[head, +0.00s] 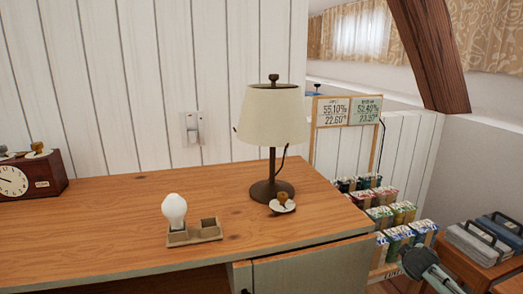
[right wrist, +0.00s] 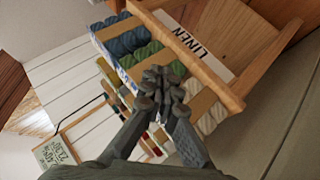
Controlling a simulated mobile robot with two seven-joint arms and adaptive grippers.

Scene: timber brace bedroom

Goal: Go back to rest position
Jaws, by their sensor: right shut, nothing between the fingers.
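My right gripper (head: 418,262) shows at the lower right of the head view, beside the desk's right end and in front of the linen rack. In the right wrist view my right gripper (right wrist: 160,84) has its fingertips together with nothing between them. Behind the fingers is the wooden rack with rolled fabrics; I cannot tell how near they are to it. My left gripper is not in view.
The wooden desk (head: 110,222) bears a lamp (head: 273,120), a white bulb (head: 174,211) in a small wooden holder (head: 208,233), and a clock (head: 35,177). The linen rack (head: 375,150) stands right of the desk. Grey folded items (head: 478,243) lie on a wooden stand at far right.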

